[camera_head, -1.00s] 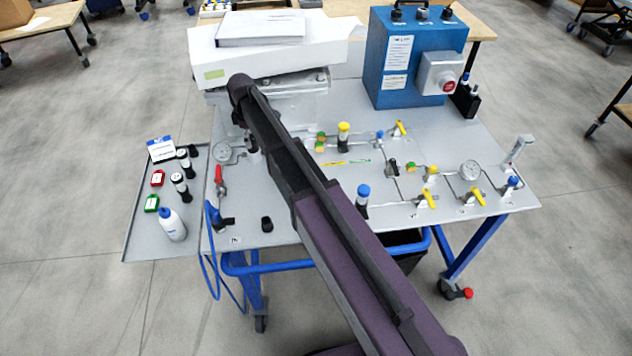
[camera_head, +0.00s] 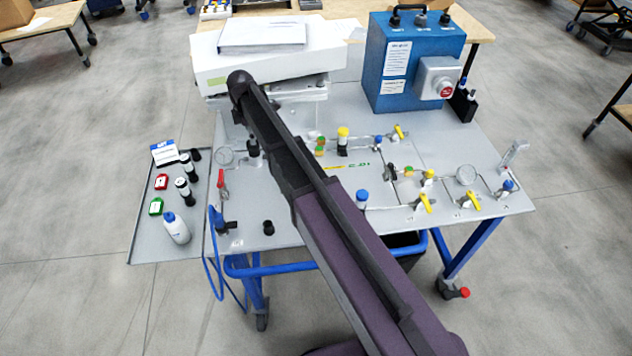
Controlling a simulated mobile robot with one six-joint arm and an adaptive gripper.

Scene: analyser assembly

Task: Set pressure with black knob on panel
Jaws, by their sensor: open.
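The grey panel (camera_head: 400,185) lies flat on a blue-framed cart. A black knob (camera_head: 253,148) stands on it at the left, beside a round pressure gauge (camera_head: 224,157) and close to my arm, which partly crowds it. The gauge reading is too small to tell. Another short black knob-like part (camera_head: 268,227) stands near the panel's front left edge. My arm crosses the panel from the lower right up to its elbow at the upper left. My gripper cannot be made out; my arm hides the area beneath it.
A red-handled valve (camera_head: 221,181) stands left of my arm. Several yellow-handled valves and a second gauge (camera_head: 466,175) are at right. A blue box (camera_head: 398,62) and white unit (camera_head: 265,64) stand at the back. A side tray (camera_head: 150,235) holds bottles.

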